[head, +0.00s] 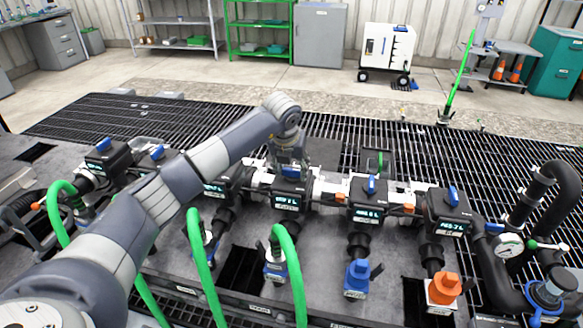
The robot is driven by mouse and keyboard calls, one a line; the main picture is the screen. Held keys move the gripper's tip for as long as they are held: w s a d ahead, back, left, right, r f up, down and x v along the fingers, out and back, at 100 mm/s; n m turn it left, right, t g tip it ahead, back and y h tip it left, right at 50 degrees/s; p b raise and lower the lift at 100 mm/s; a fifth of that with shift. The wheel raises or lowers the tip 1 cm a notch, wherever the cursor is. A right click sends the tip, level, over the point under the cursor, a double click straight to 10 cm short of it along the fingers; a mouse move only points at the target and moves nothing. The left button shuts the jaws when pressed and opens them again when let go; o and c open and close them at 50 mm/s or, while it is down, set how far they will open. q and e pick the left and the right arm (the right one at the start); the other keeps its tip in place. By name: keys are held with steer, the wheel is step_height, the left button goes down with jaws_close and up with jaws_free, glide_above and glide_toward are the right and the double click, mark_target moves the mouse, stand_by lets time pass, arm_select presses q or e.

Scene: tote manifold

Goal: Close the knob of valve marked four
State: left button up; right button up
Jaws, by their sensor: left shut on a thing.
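A row of black valve boxes with small lit displays and blue knobs runs along the manifold. My left arm reaches in from the left, and my left gripper (289,160) points down on top of a middle valve box (287,200). It is shut on that valve's blue knob (291,172), which is mostly hidden under the fingers. I cannot read a number marking on this valve. To its right, another valve box (367,213) has its blue knob (372,184) in plain view. My right gripper is not in view.
Green hoses (290,262) rise in front of the valves. A blue coupling (357,277) and an orange coupling (442,290) stand at the front. A gauge (508,245) and black pipes are at the right. Black floor grating (340,128) lies behind the manifold.

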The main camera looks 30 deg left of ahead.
arm_select(q)
steer(key=m+h+b, duration=0.1)
steer(key=m, duration=0.1)
steer(key=shift+a+f+m, duration=0.1)
steer(key=shift+a+m, duration=0.05)
steer(key=shift+m, duration=0.15)
steer(key=m+h+b, duration=0.1)
steer(key=m, duration=0.2)
steer(key=shift+a+m+h, duration=0.1)
steer(key=shift+m+h, duration=0.2)
steer(key=m+h, duration=0.1)
steer(key=m, duration=0.2)
steer(key=m+g+h, duration=0.1)
steer(key=m, duration=0.2)
steer(key=shift+w+a, duration=0.1)
steer(key=shift+w, duration=0.05)
steer(key=m+g, duration=0.1)
steer(key=m, duration=0.1)
steer(key=m+g+h+b, duration=0.1)
steer(key=m, duration=0.2)
steer(key=shift+w+m, duration=0.1)
steer(key=shift+m, duration=0.2)
steer(key=o, duration=1.1)
steer(key=shift+c, duration=0.2)
